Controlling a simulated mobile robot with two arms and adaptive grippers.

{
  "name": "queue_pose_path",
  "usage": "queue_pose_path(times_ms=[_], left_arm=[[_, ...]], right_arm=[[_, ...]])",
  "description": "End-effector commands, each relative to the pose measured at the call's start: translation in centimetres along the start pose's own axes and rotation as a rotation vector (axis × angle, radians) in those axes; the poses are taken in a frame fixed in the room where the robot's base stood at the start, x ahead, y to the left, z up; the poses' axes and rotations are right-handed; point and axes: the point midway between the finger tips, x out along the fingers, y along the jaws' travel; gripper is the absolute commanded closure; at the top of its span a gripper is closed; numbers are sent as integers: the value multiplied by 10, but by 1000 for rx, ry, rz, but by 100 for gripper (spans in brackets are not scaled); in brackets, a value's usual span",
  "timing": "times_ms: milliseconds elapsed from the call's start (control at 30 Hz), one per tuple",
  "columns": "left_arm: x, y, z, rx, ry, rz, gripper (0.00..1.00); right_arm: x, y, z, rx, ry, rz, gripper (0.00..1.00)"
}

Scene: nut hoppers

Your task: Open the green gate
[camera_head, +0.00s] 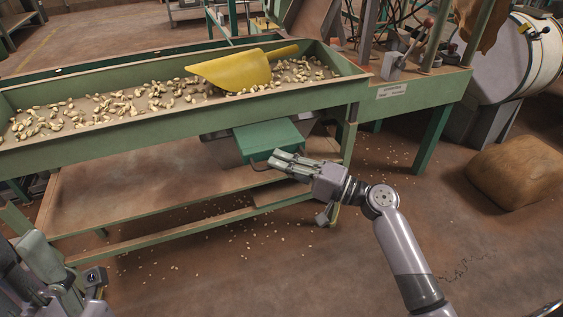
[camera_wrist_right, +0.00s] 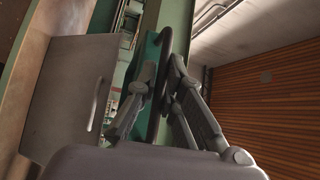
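The green gate (camera_head: 268,138) is a flat green panel under the right part of the nut hopper. A thin dark handle stands out from its lower front. My right gripper (camera_head: 280,162) is at this handle. In the right wrist view the dark handle bar (camera_wrist_right: 166,42) runs between the fingers of my right gripper (camera_wrist_right: 163,75), which appear closed on it. A teal strip of the gate (camera_wrist_right: 150,50) shows behind the fingers. My left gripper (camera_head: 92,283) is at the lower left, partly cut off, away from the gate; its finger opening is unclear.
The green hopper tray (camera_head: 200,122) holds many nuts and a yellow scoop (camera_head: 233,70). A wooden lower shelf (camera_head: 130,190) lies below it. A brown sack (camera_head: 520,170) is on the floor at right. Scattered nuts lie on otherwise open floor in front.

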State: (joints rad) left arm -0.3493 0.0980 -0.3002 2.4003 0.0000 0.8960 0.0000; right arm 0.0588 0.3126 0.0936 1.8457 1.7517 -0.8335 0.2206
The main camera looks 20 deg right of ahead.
Motion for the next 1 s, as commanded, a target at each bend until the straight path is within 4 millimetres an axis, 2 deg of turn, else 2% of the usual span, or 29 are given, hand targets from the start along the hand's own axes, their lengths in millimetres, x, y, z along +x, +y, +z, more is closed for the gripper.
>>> queue_pose_path(times_ms=[267,633,767,1000], left_arm=[[3,0,-1,1,13,5,60],[2,0,-1,1,6,3,60],[2,0,-1,1,6,3,60],[2,0,-1,1,7,4,60]], right_arm=[[0,0,0,2,1,0,72],[-4,0,0,3,1,0,72],[-21,1,0,4,2,2,72],[-73,1,0,4,3,3,72]])
